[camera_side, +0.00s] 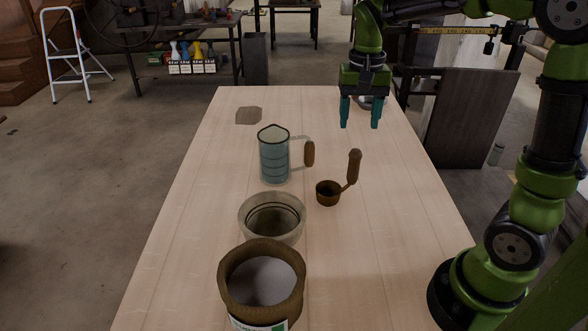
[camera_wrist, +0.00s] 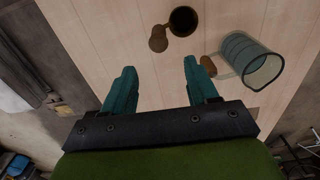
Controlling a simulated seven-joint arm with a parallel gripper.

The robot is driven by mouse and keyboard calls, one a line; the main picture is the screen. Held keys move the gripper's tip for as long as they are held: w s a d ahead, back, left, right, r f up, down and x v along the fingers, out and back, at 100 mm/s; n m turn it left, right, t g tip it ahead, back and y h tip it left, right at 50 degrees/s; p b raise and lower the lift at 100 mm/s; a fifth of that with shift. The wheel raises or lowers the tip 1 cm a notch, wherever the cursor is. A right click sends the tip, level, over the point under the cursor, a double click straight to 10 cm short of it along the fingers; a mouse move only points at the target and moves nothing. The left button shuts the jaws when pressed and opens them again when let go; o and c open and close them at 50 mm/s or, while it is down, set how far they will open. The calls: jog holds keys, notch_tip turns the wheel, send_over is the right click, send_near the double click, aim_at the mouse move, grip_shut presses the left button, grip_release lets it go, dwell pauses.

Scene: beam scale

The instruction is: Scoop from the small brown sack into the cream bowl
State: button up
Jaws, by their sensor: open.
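The small brown sack (camera_side: 262,252) stands open at the near end of the table, with pale grey-white contents (camera_side: 262,283) inside. The cream bowl (camera_side: 258,206) sits just behind it and looks empty, though its bottom is partly hidden. A brown scoop (camera_side: 328,193) with an upright wooden handle (camera_side: 354,166) stands to the right of the bowl; it also shows in the wrist view (camera_wrist: 182,21). My gripper (camera_side: 360,124) has teal fingers, open and empty, above the far part of the table. In the wrist view my fingers (camera_wrist: 160,78) are apart, with the scoop beyond them.
A clear bluish measuring jug (camera_side: 274,160) with a wooden handle stands behind the bowl, left of the scoop; it also shows in the wrist view (camera_wrist: 248,62). A flat brown piece (camera_side: 249,115) lies at the far left. The table's right side is clear.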

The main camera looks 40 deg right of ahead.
aim_at(355, 149)
notch_tip(355, 149, down, 9)
jog(key=shift+r, duration=0.15)
jog(key=shift+s+f, duration=0.2)
jog(key=shift+f, duration=2.45)
grip_shut()
